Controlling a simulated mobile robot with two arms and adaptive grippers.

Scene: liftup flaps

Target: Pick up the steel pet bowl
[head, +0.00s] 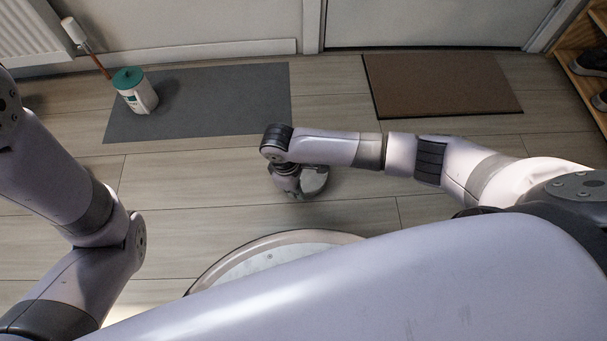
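The steel pet bowl (316,181) is on the wooden floor near the middle of the head view, partly hidden behind my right wrist and gripper. My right gripper (292,193) points down at the left side of the bowl, touching it or very close to it. Its fingers are small and partly covered, so I cannot tell whether they are open or closed on the rim. My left arm comes in at the left, but its gripper is outside the picture.
A white canister with a green lid (136,91) stands on a grey mat (220,102). A brown doormat (440,84) lies before the door. A wooden shoe rack (580,65) is at the right and a radiator (30,35) at the upper left. Floor around the bowl is clear.

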